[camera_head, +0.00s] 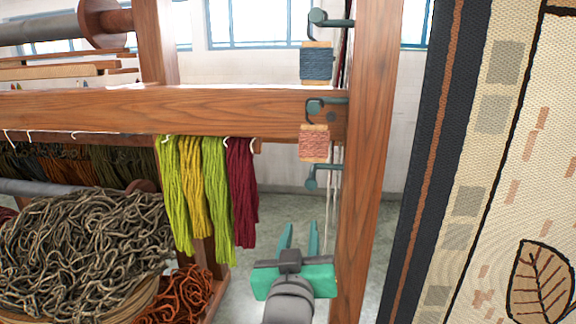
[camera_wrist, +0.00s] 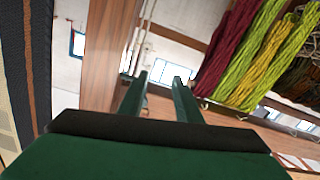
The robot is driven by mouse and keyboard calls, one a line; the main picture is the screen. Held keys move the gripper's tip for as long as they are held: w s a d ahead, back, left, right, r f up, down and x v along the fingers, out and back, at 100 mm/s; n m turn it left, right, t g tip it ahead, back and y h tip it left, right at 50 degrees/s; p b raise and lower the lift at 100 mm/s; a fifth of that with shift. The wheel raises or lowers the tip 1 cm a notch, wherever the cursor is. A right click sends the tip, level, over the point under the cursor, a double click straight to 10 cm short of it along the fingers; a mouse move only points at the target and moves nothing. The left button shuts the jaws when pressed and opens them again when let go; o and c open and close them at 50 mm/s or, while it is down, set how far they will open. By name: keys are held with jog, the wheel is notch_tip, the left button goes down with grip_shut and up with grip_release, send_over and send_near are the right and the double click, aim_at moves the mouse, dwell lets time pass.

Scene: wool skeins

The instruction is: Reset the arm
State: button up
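My gripper (camera_head: 300,240) is green and grey and shows at the bottom middle of the head view, pointing up and away. Its two fingers stand apart with nothing between them. In the wrist view my gripper (camera_wrist: 160,92) also shows open and empty. It is in front of the loom's right post (camera_head: 367,150), to the left of it in the head view. The hanging skeins are above and left of it, apart from the fingers.
Yellow-green, yellow and dark red skeins (camera_head: 241,190) hang from the wooden beam (camera_head: 220,112). A blue spool (camera_head: 316,63) and a pink spool (camera_head: 313,144) hang by the post. A basket of brown yarn (camera_head: 80,255) stands left. A patterned textile (camera_head: 500,150) fills the right.

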jog(key=s+a+f+y, duration=0.1)
jog(key=s+f, duration=0.2)
jog(key=f, duration=0.7)
jog(key=s+a+f+g, duration=0.1)
jog(key=s+f, duration=0.3)
jog(key=f, duration=0.6)
jog(key=s+f+y, duration=0.1)
jog(key=s+f, duration=0.2)
jog(key=f, duration=0.8)
jog(key=s+f, duration=0.4)
jog(key=s, duration=1)
jog(key=s+a+f+g, duration=0.1)
jog(key=s+f, duration=0.4)
jog(key=s, duration=1)
jog(key=shift+s+f+m, duration=0.2)
jog(key=shift+s+m, duration=0.1)
jog(key=shift+m, duration=0.1)
